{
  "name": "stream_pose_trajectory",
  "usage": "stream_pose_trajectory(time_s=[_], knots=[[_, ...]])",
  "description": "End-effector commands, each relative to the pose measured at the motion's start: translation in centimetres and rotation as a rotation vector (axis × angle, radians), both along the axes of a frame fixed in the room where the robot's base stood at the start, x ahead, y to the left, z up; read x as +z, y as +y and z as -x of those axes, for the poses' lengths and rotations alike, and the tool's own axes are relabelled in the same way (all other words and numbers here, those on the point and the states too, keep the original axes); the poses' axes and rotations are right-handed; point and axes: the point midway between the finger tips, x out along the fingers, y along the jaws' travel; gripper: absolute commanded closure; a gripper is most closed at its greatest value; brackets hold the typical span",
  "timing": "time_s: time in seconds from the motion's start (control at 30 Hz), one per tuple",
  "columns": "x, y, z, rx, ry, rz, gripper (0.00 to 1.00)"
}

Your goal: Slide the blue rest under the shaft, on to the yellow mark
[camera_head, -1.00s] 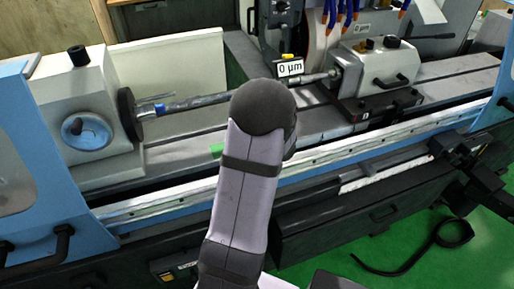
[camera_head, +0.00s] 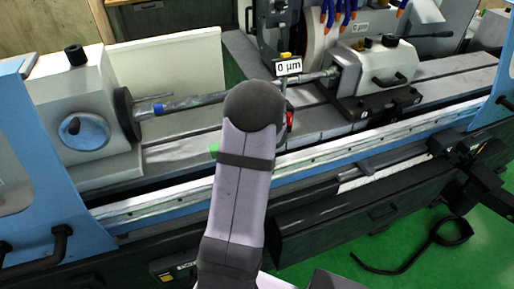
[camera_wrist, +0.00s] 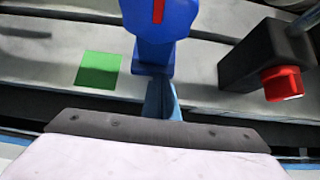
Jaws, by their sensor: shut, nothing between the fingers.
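The blue rest (camera_wrist: 160,25), with a red stripe on its front, stands upright in the middle of the wrist view. In the head view my arm hides it. My gripper (camera_wrist: 163,100) is shut and empty, its narrow tips low in front of the rest's foot; I cannot tell whether they touch it. The shaft (camera_head: 190,101) runs from the left headstock to the right tailstock in the head view, its middle partly hidden by my arm. I do not see a yellow mark on the bed; a green square mark (camera_wrist: 98,70) lies left of the rest.
A dark block with a red knob (camera_wrist: 282,84) stands right of the rest. The headstock (camera_head: 85,110) is at the left and the tailstock (camera_head: 375,68) at the right. A display reading 0 µm (camera_head: 288,67) is behind the shaft. Bare bed shows around the green mark.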

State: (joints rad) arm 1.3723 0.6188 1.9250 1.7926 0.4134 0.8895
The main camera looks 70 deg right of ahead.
Motion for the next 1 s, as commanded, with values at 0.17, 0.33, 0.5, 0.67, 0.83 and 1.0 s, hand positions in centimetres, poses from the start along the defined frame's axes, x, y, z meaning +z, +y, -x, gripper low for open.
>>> stream_pose_trajectory(time_s=[0.17, 0.33, 0.5, 0.67, 0.83, 1.0], knots=[[-0.1, 0.6, 0.7, -0.001, -0.001, 0.001, 1.0], [-0.3, 2.0, 2.2, -0.003, 0.0, 0.002, 1.0], [1.6, 3.7, 3.8, -0.002, 0.0, 0.005, 1.0], [3.7, 5.2, 5.3, -0.002, -0.001, 0.004, 1.0], [5.5, 6.5, 6.6, -0.002, -0.001, 0.004, 1.0], [6.7, 7.4, 7.4, -0.001, -0.001, 0.002, 1.0]])
